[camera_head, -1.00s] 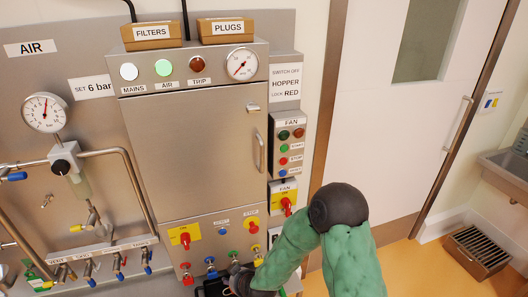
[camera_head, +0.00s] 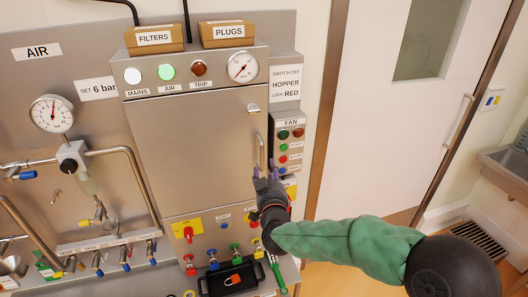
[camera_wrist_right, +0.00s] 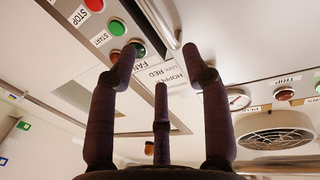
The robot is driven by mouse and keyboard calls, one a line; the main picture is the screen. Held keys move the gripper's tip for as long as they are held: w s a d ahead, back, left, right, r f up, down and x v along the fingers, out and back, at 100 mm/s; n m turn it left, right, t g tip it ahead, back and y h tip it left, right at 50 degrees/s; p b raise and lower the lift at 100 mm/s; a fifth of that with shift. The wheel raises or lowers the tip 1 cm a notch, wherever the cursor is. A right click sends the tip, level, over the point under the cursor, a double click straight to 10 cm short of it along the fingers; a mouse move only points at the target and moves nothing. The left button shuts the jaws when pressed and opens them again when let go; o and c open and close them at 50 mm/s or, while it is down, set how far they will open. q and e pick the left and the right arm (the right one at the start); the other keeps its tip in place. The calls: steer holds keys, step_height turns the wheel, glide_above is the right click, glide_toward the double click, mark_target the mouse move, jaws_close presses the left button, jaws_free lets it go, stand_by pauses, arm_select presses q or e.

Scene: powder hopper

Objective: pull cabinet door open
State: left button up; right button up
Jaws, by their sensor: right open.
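The steel cabinet door (camera_head: 190,150) is shut on the wall unit in the head view. Its vertical bar handle (camera_head: 259,150) is on the door's right side, with a small round latch above it. My right gripper (camera_head: 263,170) is just below and in front of the handle, fingers pointing up. Its fingers are spread and hold nothing. In the right wrist view the three dark fingers of the right gripper (camera_wrist_right: 160,75) stand apart, with a shiny metal bar (camera_wrist_right: 158,22) beyond them. Contact with the handle cannot be told. My left gripper is not in view.
The fan control box (camera_head: 291,140) is close to the right of the handle. Knobs and a yellow switch plate (camera_head: 187,229) sit below the door. A black tray (camera_head: 207,284) holds an orange-red item (camera_head: 233,280). Boxes marked FILTERS (camera_head: 154,40) and PLUGS (camera_head: 228,34) stand on top.

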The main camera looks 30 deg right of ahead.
mark_target(263, 153)
steer(key=x, duration=1)
steer(key=shift+w+d+f, duration=0.1)
steer(key=shift+w+f, duration=0.05)
steer(key=shift+w, duration=0.1)
jaws_close()
